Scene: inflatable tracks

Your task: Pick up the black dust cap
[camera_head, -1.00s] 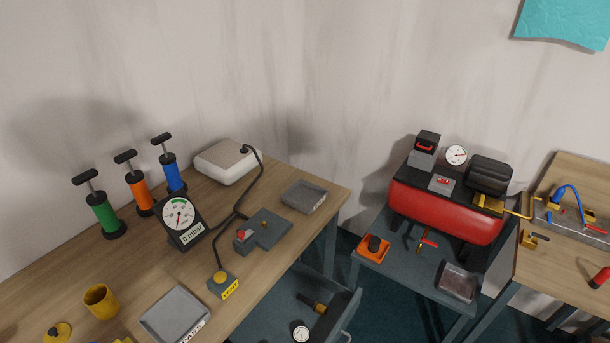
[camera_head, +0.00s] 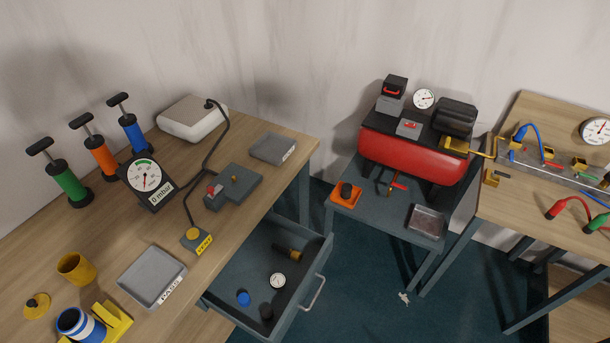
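A small black round piece (camera_head: 266,311) lies in the open drawer (camera_head: 318,262) under the left bench, near the drawer's front; it may be the black dust cap, but it is too dark and small to be sure. Another black round piece (camera_head: 346,190) sits on an orange block (camera_head: 344,200) on the low table. A blue cap (camera_head: 243,298), a white-faced gauge (camera_head: 278,280) and a black and brass fitting (camera_head: 288,253) also lie in the drawer. Neither of my grippers shows in the head view.
The left bench (camera_head: 232,240) holds several pumps, a gauge, grey trays and a yellow cup (camera_head: 76,268). A red compressor tank (camera_head: 412,159) stands on the low table (camera_head: 390,218). Another bench (camera_head: 492,210) is at the right. The dark floor between is mostly clear.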

